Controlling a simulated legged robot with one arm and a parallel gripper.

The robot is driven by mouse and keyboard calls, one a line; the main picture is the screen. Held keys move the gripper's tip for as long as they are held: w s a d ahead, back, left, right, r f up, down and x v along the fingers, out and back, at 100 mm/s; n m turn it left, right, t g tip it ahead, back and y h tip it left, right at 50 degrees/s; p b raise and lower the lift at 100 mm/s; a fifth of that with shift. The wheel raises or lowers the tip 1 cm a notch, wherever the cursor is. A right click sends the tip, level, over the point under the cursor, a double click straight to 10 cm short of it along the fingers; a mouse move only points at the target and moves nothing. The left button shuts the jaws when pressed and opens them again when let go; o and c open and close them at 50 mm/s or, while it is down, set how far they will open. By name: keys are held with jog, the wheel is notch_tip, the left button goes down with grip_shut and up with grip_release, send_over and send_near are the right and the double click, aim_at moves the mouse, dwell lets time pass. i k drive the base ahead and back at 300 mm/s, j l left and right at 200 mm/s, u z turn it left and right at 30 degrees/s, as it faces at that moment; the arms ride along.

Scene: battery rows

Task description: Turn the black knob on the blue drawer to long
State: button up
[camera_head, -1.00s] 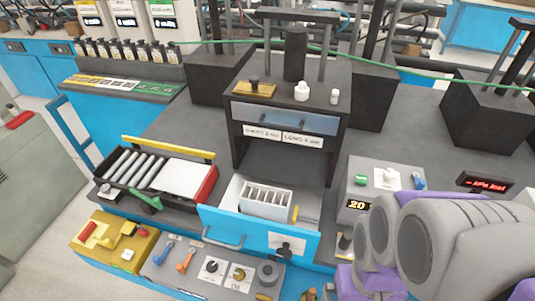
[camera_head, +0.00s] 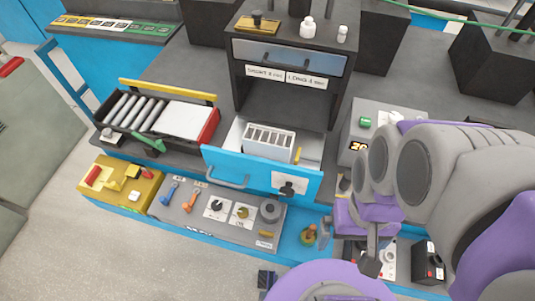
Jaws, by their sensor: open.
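The blue drawer (camera_head: 225,165) is pulled open below the dark cabinet, with a white slotted rack (camera_head: 270,142) inside. The black knob (camera_head: 288,189) is on a white label on the right part of the drawer's front. The label's writing is too small to read. My gripper (camera_head: 347,248) is open at the lower right of the knob, apart from it, with its fingers pointing down. Nothing shows between its fingers.
A grey control panel (camera_head: 175,205) with levers and dials stands at the left below the drawer. A yellow box (camera_head: 112,178) is further left. A small brownish object (camera_head: 309,234) lies close to my gripper.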

aim_at(286, 192)
jog(key=k+l+u, duration=0.15)
jog(key=k+l, duration=0.25)
jog(key=k, duration=0.15)
jog(key=k+l+u, duration=0.15)
jog(key=k+l, duration=0.15)
jog(key=k, duration=0.25)
